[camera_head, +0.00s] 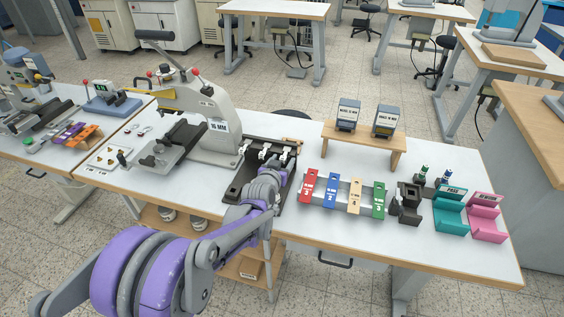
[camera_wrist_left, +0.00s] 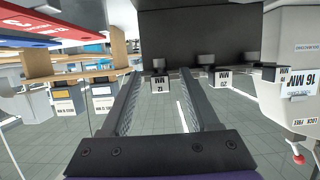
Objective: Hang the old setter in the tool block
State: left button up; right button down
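The black tool block (camera_head: 236,191) lies on the white table, right of the press. Several small setters with white labels sit along its back part; one (camera_head: 264,151) shows just beyond my left gripper (camera_head: 268,176). The left wrist view is upside down and shows the block as a dark panel (camera_wrist_left: 200,38). A setter labelled 12 MM (camera_wrist_left: 160,87) appears between the open left fingers (camera_wrist_left: 161,75); I cannot tell whether they reach around it. Another setter (camera_wrist_left: 222,77) is to its right. I cannot tell which one is the old setter. My right gripper is not in view.
The grey press (camera_head: 208,112), labelled 16 MM, stands close left of the block. To the right are a rack of coloured tags (camera_head: 343,213), a wooden stand (camera_head: 365,140) with two boxes, a black holder (camera_head: 408,203), and teal (camera_head: 452,216) and pink (camera_head: 485,222) trays.

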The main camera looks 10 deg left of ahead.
pick_arm(q)
jog(key=v, duration=1.1)
jog(key=shift+w, duration=0.1)
dwell(0.4)
jog(key=s+f+g+p, duration=0.2)
jog(key=s+g, duration=0.7)
jog(key=s, duration=2)
notch_tip(320, 180, down, 2)
jog(key=shift+s+f+y, duration=0.1)
jog(key=shift+s+y, duration=0.2)
jog(key=shift+a, duration=0.15)
